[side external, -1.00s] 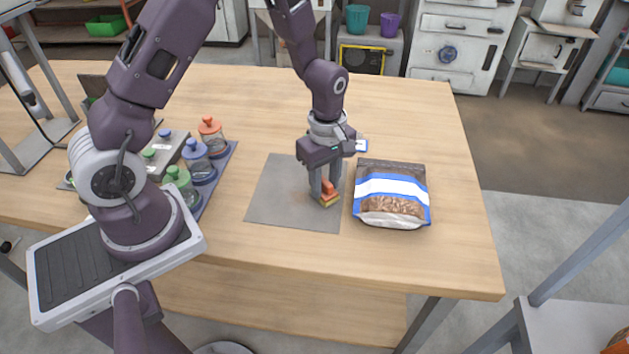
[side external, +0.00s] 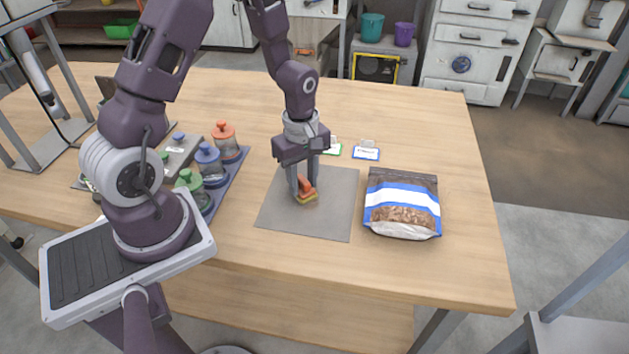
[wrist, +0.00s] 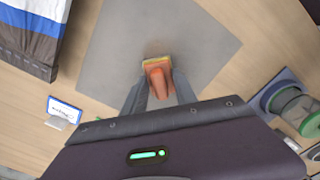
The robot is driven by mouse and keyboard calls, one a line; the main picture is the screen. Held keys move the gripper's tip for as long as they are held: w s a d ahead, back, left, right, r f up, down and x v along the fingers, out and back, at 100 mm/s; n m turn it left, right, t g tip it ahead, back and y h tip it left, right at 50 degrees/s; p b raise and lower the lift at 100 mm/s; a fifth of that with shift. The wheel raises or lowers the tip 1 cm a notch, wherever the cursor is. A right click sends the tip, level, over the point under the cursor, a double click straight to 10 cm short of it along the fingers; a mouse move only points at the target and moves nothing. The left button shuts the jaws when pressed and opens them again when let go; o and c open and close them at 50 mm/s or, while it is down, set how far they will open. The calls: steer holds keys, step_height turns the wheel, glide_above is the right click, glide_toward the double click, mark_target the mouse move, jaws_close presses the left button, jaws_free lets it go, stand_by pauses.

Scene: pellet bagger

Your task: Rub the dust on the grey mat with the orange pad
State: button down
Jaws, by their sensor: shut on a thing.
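The grey mat (side external: 335,215) lies flat on the wooden table and fills the upper middle of the wrist view (wrist: 110,55). My gripper (side external: 304,192) is over its left part, pointing down. It is shut on the orange pad (side external: 306,195), holding it by its orange grip. The pad has a yellowish layer at its edge and appears to rest on the mat. In the wrist view the pad (wrist: 157,66) sits between the fingertips. A faint brownish smudge, perhaps dust (wrist: 155,47), shows just beyond the pad there. The pad hides the mat beneath it.
A filled bag (side external: 402,204) with a blue and white band lies right of the mat. Two small label cards, green-edged (side external: 332,150) and blue-edged (side external: 367,154), stand behind it. Lidded jars (side external: 209,165) stand on a tray to the left. The table's front is clear.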

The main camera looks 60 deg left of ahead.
steer(key=shift+w+a, duration=0.7)
steer(key=shift+a, duration=0.1)
steer(key=shift+w+d, duration=2.7)
steer(key=shift+d, duration=0.05)
step_height(320, 180, up, 8)
steer(key=shift+r, duration=0.1)
steer(key=a+r+n, duration=0.2)
steer(key=a+n, duration=0.7)
steer(key=a, duration=1.3)
steer(key=f, duration=0.6)
steer(key=s+f, duration=0.1)
steer(key=f, duration=0.3)
steer(key=shift+a, duration=0.4)
